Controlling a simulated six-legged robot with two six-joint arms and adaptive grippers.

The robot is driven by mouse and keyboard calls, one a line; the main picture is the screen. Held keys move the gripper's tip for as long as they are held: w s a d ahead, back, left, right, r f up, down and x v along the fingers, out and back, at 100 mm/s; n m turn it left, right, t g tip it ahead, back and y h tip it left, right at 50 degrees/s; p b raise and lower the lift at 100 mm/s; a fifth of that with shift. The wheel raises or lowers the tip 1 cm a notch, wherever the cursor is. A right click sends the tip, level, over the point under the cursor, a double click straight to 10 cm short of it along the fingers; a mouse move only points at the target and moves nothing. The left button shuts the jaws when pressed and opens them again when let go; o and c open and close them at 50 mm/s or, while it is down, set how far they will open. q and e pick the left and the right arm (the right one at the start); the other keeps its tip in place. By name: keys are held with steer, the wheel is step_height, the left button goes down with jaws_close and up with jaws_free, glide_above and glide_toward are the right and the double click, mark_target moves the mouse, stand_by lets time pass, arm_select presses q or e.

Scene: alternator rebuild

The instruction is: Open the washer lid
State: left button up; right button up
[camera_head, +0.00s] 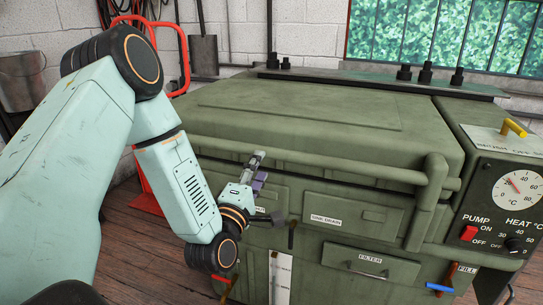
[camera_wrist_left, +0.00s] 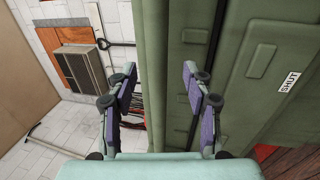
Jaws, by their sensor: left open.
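The washer (camera_head: 335,210) is a large green metal cabinet. Its green lid (camera_head: 310,108) lies down flat on top. A thick green bar handle (camera_head: 330,168) runs along the front of the lid, with a bracket at its right end. My left gripper (camera_head: 264,189) is open at the front of the washer, near the left part of the handle. My right gripper is not in view.
A control panel (camera_head: 512,195) with a dial, red pump switch and heat knob is at the right. A filter drawer (camera_head: 368,263) and labelled plates are on the front. Wooden floor lies left.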

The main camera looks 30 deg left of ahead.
mark_target(268, 157)
arm_select(q)
steer(key=x, duration=0.5)
steer(key=shift+w+d+r, duration=0.25)
steer(key=shift+w+r, duration=0.05)
steer(key=shift+w+a+f, duration=0.1)
steer(key=shift+w+a, duration=0.05)
steer(key=shift+w, duration=0.3)
steer(key=shift+s+d, duration=0.15)
steer(key=shift+d, duration=0.15)
steer(key=shift+r, duration=0.25)
steer(key=shift+c, duration=0.4)
steer(key=shift+a+f, duration=0.2)
steer(key=shift+a, duration=0.05)
steer(key=c, duration=0.5)
steer(key=shift+d, duration=0.15)
jaws_close()
